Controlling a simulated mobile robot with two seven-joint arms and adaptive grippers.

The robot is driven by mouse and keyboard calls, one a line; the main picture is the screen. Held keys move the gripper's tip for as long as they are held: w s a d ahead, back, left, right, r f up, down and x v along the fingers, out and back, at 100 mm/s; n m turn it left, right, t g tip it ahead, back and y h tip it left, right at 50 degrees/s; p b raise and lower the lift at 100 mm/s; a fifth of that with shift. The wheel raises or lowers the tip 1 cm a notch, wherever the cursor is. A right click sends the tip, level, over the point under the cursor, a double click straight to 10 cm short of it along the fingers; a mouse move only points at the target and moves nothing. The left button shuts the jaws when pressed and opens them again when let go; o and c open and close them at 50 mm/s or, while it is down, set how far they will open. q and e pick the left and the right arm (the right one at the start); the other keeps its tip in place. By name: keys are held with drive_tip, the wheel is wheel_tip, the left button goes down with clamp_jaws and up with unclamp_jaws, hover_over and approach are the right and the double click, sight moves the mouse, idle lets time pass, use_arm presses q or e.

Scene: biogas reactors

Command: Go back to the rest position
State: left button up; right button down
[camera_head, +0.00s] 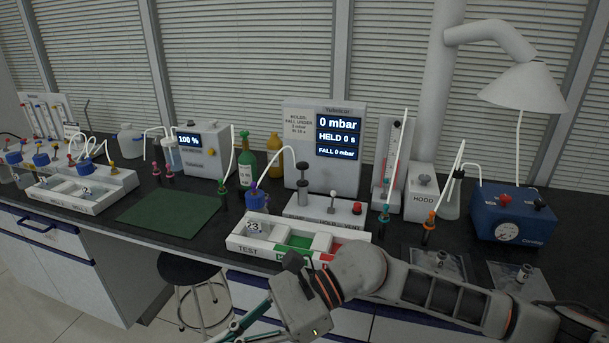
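My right arm reaches in from the lower right, in front of the bench edge. Its gripper (243,330) hangs at the bottom of the view, pointing down and left. Its fingers run to the lower edge of the picture, so their opening is unclear, and I see nothing held in the visible part. My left gripper is not in view. The white TEST tray (236,245) stands just behind my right wrist, holding a bottle with a blue cap (255,198). The wrist hides part of the tray's front right.
The black bench carries a display box (300,175) reading 0 mbar, a blue pump (512,218), a white hood box (422,200) and a bath with bottles (100,200) at left. A green mat (170,215) lies clear. A stool (190,270) stands below in front.

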drive_tip(key=w+d+r+m+t+y, duration=0.1)
drive_tip(key=w+r+m+t+y, duration=0.3)
drive_tip(key=m, duration=0.5)
drive_tip(key=w+r+m+t+y, duration=0.25)
drive_tip(key=m+t+y, duration=0.2)
drive_tip(key=m, duration=0.55)
drive_tip(key=w+d+f+m+t+h, duration=0.4)
drive_tip(key=d+f+m+t, duration=0.25)
drive_tip(key=m, duration=0.35)
drive_tip(key=w+d+f+m+t+h, duration=0.45)
drive_tip(key=d+f+m+t, duration=0.2)
drive_tip(key=m, duration=0.35)
drive_tip(key=s+d+f+m+h, duration=0.3)
drive_tip(key=d+f+m+h, duration=0.5)
drive_tip(key=f, duration=0.6)
drive_tip(key=s+d+f+m+g+h, duration=0.3)
drive_tip(key=s+d+f+m+g, duration=0.2)
drive_tip(key=s+d+f+m, duration=0.3)
drive_tip(key=s+d+f, duration=0.3)
drive_tip(key=s+f, duration=0.1)
drive_tip(key=f, duration=0.2)
drive_tip(key=shift+m, duration=0.3)
